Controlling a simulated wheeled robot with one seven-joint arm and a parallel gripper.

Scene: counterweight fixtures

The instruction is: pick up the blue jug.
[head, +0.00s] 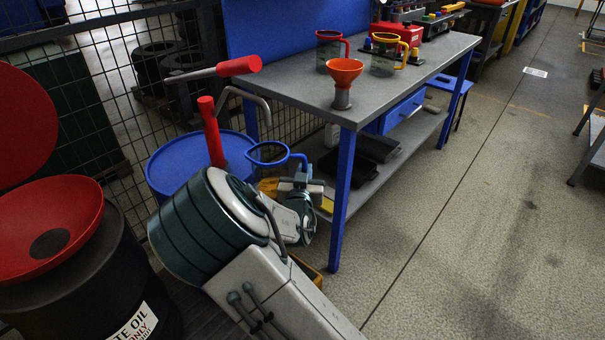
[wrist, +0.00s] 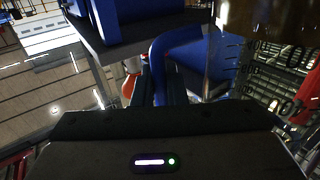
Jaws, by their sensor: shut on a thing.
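The blue jug (head: 268,153) has a clear body with a blue rim and handle. It is off the bench top, left of the bench's front leg, in front of the blue drum in the head view. My gripper (head: 297,184) is shut on its blue handle, partly hidden by my wrist. In the wrist view the blue handle (wrist: 172,45) is between the fingers of my gripper (wrist: 160,88), and the clear body with measuring marks (wrist: 232,62) is at the right. The jug's lower part is hidden in the head view.
The bench (head: 285,83) holds a red jug (head: 329,52), a yellow jug (head: 383,57) and an orange funnel (head: 343,72). A blue drum (head: 165,170) with a red-handled pump and a black waste-oil drum (head: 130,275) stand left.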

